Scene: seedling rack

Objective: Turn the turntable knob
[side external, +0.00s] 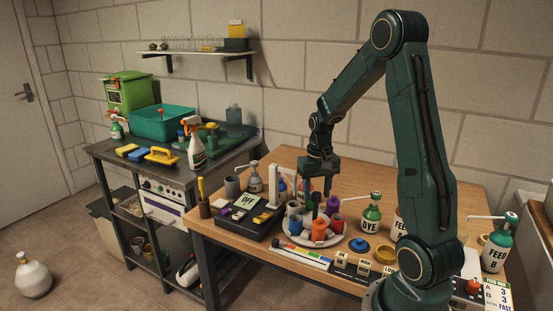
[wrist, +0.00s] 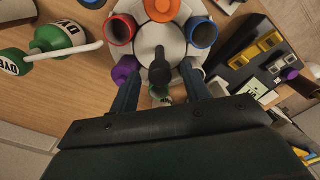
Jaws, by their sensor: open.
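The turntable (side external: 297,238) is a pale round disc on the wooden table, with orange, red, blue and purple cups around its rim. Its dark upright knob (side external: 317,198) stands at the centre. In the wrist view the knob (wrist: 160,71) rises from the pale hub (wrist: 150,38) of the turntable (wrist: 198,48). My gripper (side external: 317,187) is above the turntable, pointing down, open and empty. In the wrist view my gripper (wrist: 159,76) has one finger on each side of the knob, with a visible gap on both sides. Whether the fingertips reach down to the knob's height is unclear.
A green-and-white DYE pump bottle (side external: 371,212) stands right of the turntable. A white strip with coloured marks (side external: 301,257) lies in front. Bare table shows behind.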

